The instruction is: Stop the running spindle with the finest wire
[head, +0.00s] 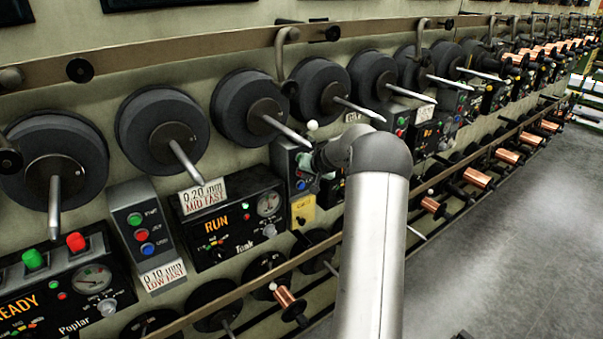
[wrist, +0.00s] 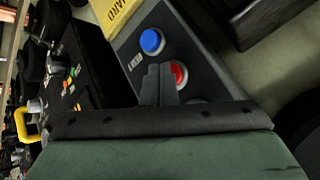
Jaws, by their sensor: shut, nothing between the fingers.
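In the head view, a lit RUN panel marked Teak (head: 228,222) has a 0.20 mm MID FAST card (head: 203,197) above it. A panel marked Poplar (head: 70,290) reads READY. A 0.10 mm LOW FAST card (head: 163,275) sits below a grey button box (head: 142,230). My gripper (head: 312,163) is at another button box (head: 280,160), right of the Teak panel, partly hidden by my arm. In the wrist view, my gripper (wrist: 158,84) is shut and empty, its tips overlapping the edge of a red button (wrist: 180,74); contact cannot be told. A blue button (wrist: 151,41) is beside it.
Black spindle discs (head: 162,130) with protruding metal shafts line the wall. A yellow card (head: 302,208) hangs below the box at my gripper. A rail (head: 150,50) runs above; copper spools (head: 288,299) sit on a lower row.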

